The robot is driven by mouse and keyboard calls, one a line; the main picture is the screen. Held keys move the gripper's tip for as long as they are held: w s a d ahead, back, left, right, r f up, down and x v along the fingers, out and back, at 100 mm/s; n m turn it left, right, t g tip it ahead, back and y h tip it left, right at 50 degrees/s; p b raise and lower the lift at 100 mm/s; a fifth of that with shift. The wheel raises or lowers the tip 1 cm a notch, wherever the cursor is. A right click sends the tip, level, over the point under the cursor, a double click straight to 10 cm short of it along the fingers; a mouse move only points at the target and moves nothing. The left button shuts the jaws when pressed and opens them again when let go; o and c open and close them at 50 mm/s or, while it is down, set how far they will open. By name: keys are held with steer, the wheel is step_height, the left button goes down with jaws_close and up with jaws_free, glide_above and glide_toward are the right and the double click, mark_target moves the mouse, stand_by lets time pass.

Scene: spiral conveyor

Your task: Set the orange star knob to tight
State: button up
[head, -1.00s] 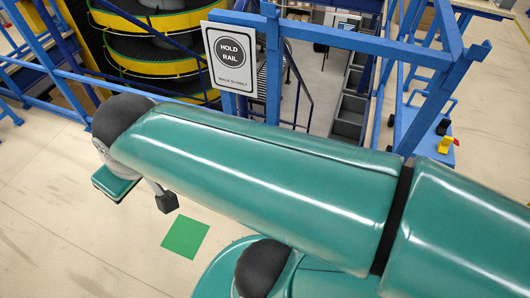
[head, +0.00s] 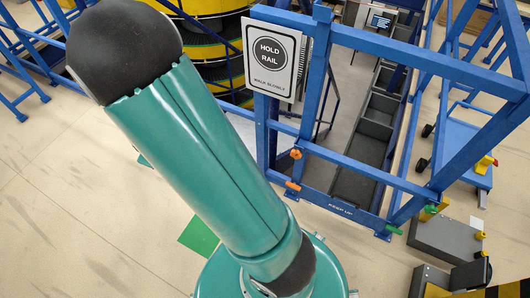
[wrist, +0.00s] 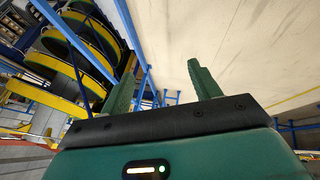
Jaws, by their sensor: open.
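Two small orange parts show on the blue frame in the head view. The upper one (head: 295,154) sits on the post by a horizontal rail, and the lower orange part (head: 292,185) sits below it near a lower rail. They are too small to tell which is the star knob or how it is set. My gripper (wrist: 160,62) shows in the wrist view with its two green fingers apart and nothing between them. It faces open floor and distant blue framing, and no orange knob shows there. In the head view my arm hides the gripper.
A "HOLD RAIL" sign (head: 273,60) hangs on the blue frame. The spiral conveyor (head: 213,48) stands behind my arm. A grey box (head: 445,238) with yellow-topped fittings is at right, near a blue cart (head: 462,150). A green floor patch (head: 198,236) lies on clear floor.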

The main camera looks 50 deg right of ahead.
steer(key=s+d+f+n+g+h, duration=0.1)
steer(key=s+d+f+h, duration=0.1)
steer(key=d+f, duration=0.35)
steer(key=s+d+f+n+g+h, duration=0.1)
steer(key=d+f+h, duration=0.15)
steer(key=f, duration=0.65)
steer(key=n+g+h, duration=0.1)
steer(key=n+h, duration=1.1)
glide_toward(295, 156)
steer(key=shift+y, duration=0.25)
steer(key=d, duration=0.3)
steer(key=w+d, duration=0.1)
steer(key=d, duration=0.5)
steer(key=shift+w+d+r, duration=0.2)
steer(key=shift+w+r, duration=0.05)
steer(key=shift+w, duration=0.05)
steer(key=shift+c, duration=0.2)
steer(key=c, duration=0.9)
